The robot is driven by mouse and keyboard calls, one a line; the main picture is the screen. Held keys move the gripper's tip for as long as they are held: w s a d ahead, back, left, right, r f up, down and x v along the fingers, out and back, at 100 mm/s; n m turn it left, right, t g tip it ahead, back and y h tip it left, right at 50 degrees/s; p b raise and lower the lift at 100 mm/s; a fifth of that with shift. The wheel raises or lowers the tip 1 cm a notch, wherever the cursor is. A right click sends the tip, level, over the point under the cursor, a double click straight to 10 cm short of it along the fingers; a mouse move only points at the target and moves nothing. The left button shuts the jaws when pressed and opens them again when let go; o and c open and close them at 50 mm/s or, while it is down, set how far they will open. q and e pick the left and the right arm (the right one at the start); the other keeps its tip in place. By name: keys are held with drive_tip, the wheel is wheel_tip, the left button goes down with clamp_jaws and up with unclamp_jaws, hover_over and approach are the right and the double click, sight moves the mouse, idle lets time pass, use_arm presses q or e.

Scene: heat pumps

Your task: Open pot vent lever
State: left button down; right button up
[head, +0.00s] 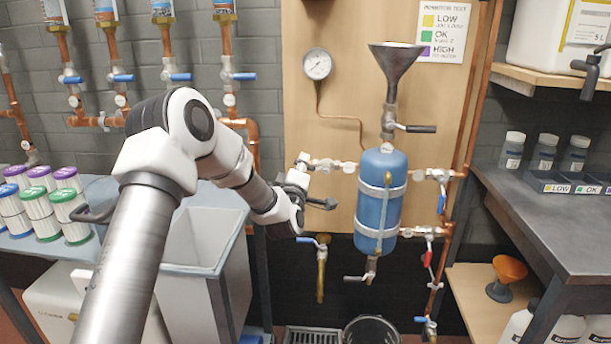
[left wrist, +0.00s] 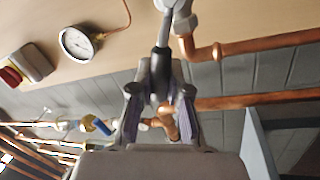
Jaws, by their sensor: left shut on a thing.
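The blue pot (head: 381,195) is strapped upright to the wooden board, with a funnel (head: 396,62) above it. My left gripper (head: 303,192) is left of the pot, just below a pale valve fitting on its left pipe. In the left wrist view my left gripper (left wrist: 159,100) is shut on a black-handled lever (left wrist: 160,68), which runs up to a metal valve (left wrist: 180,15). I cannot tell from the frames whether this is the vent lever. Another black-handled lever (head: 416,128) is below the funnel, and one is under the pot (head: 357,278). My right gripper is not in view.
A pressure gauge (head: 317,64) is on the board, and it shows in the left wrist view (left wrist: 77,43). Blue and red levers sit on the copper pipes around the pot. A grey bin (head: 207,240) stands below my left arm. A dark bucket (head: 371,331) is under the pot.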

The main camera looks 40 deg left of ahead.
use_arm(q)
drive_tip(key=shift+s+a+f+n+g+y+b, duration=0.2)
drive_tip(key=shift+f+n+b, duration=0.25)
drive_tip(key=shift+n+b, duration=0.4)
drive_tip(key=shift+w+d+f+n+g+y+b, duration=0.15)
drive_tip(key=shift+f+n+y+b, duration=0.25)
drive_tip(key=shift+n+b, duration=0.5)
drive_tip(key=shift+s+a+f+n+g+y+b, duration=0.1)
drive_tip(key=shift+a+f+n+y+b, duration=0.1)
drive_tip(key=shift+f+n+b, duration=0.45)
drive_tip(key=shift+r+n, duration=0.2)
drive_tip(key=shift+n, duration=0.1)
drive_tip(key=c, duration=1.1)
unclamp_jaws()
drive_tip(key=v, duration=1.2)
